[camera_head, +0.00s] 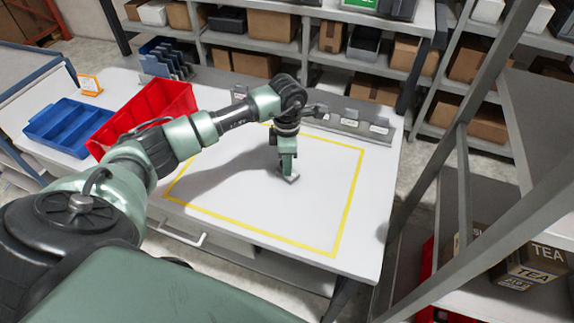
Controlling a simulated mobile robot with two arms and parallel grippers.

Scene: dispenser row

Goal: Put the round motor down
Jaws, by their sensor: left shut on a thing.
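My left gripper (289,176) points down over the white table (375,190), inside the yellow taped outline (352,205). It is shut on a small light grey thing, the round motor (292,180), at or just above the table top. The fingers hide most of the motor, so I cannot tell whether it touches the table. My right gripper is not in view.
A red bin (150,108) and a blue tray (68,125) stand on the table's left part. A low grey rail with labels (350,122) runs along the back. Shelves with cardboard boxes (335,37) stand behind. Most of the taped area is clear.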

